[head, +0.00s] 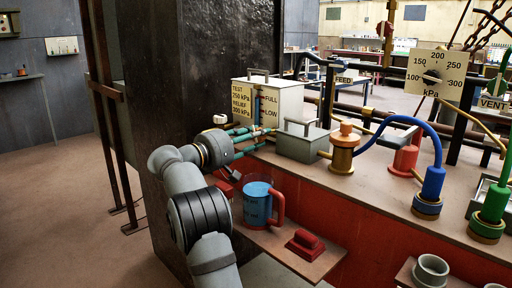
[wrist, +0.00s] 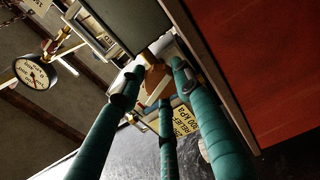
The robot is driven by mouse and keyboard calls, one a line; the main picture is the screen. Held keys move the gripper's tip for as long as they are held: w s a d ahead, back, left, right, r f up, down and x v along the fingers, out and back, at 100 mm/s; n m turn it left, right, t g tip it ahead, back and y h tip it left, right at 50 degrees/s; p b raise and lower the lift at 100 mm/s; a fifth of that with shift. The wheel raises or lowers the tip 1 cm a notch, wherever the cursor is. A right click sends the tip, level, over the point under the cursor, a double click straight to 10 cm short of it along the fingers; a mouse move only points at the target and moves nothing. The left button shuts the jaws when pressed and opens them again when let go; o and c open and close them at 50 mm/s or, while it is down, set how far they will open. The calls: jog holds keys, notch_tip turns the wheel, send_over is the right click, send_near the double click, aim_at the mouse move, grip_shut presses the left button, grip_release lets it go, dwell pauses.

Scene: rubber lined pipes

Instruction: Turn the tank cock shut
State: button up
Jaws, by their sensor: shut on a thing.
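The white tank (head: 274,100) stands at the back of the bench, with a lettered front and a FULL/LOW level gauge. My gripper (head: 266,132) reaches from the left to the foot of the tank. In the wrist view, my gripper's teal fingers (wrist: 155,77) close around a small brass-coloured piece (wrist: 155,80), which appears to be the tank cock. The fingers hide much of it, so its turn angle cannot be told. The tank's yellow label (wrist: 186,120) shows beyond the fingers.
A dark column (head: 215,60) rises at left. A blue mug (head: 257,203) and red block (head: 305,243) sit on the lower shelf.

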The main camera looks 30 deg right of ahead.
jog(key=shift+s+d+f+m+b, duration=0.1)
jog(key=shift+f+m+b, duration=0.05)
jog(key=shift+m+b, duration=0.7)
jog(key=shift+s+d+f+m+b, duration=0.1)
jog(key=shift+m+b, duration=0.4)
jog(key=shift+m, duration=0.65)
jog(key=o, duration=1)
jog(key=shift+r, duration=0.1)
jog(key=shift+o, duration=0.8)
jog(key=shift+a+r, duration=0.1)
jog(key=shift+a, duration=0.1)
